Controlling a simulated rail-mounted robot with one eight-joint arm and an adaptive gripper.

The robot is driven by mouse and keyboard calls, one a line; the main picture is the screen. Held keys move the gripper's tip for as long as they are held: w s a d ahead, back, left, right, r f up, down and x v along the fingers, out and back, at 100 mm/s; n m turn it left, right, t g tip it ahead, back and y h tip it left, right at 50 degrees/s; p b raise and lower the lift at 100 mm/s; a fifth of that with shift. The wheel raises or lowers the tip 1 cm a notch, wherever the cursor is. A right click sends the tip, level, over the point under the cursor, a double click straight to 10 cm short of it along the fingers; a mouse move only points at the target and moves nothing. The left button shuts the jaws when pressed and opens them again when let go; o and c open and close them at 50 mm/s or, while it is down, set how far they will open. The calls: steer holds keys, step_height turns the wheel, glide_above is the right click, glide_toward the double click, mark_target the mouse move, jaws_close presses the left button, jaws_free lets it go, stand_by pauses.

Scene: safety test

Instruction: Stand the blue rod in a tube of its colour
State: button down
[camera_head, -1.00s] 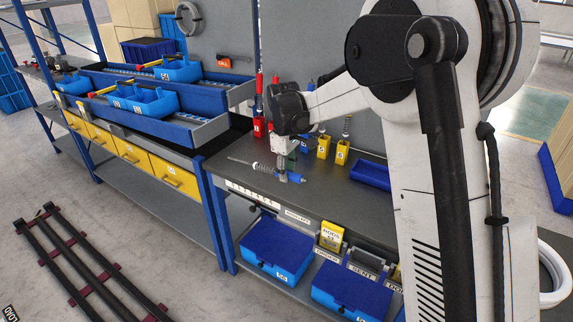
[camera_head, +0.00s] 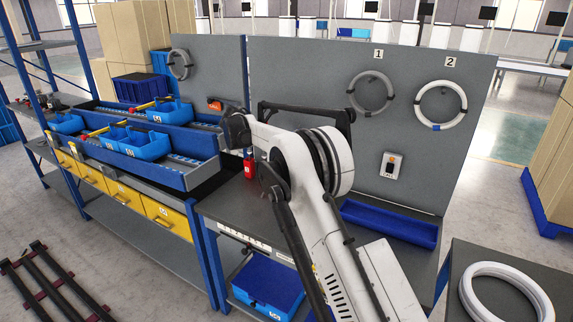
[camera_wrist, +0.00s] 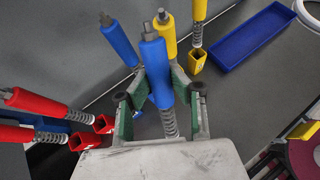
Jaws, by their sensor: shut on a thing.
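In the wrist view my gripper (camera_wrist: 160,95) is shut on a blue rod (camera_wrist: 156,72). The rod has a grey tip and a spring below its blue sleeve, and stands roughly upright between the fingers. Yellow rods (camera_wrist: 167,40) stand to the right, one above a yellow tube (camera_wrist: 197,61). Red rods (camera_wrist: 40,103) stand at the left with red tubes (camera_wrist: 103,124). In the head view my arm hides the gripper and the held rod.
An empty blue tray (camera_wrist: 252,38) lies on the bench right of the tubes, and also shows in the head view (camera_head: 390,222). A grey panel (camera_head: 300,80) rises behind the bench. A red tube (camera_head: 250,167) shows beside my arm.

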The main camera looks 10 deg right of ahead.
steer(key=w+a+r+n+t+h+p, duration=0.1)
steer(key=w+a+r+n+t+p, duration=0.1)
steer(key=w+r+n+t+p, duration=0.3)
steer(key=w+r+t, duration=0.4)
steer(key=w+r, duration=0.2)
steer(key=r, duration=0.1)
steer(key=shift+w+n+t, duration=0.25)
steer(key=shift+n+t, duration=0.05)
steer(key=shift+n, duration=0.1)
steer(key=shift+a+f+b, duration=0.1)
steer(key=shift+b, duration=1.25)
steer(key=shift+f, duration=0.15)
step_height(320, 180, down, 13)
steer(key=b, duration=0.7)
stand_by(0.6)
steer(key=shift+f, duration=0.1)
stand_by(0.4)
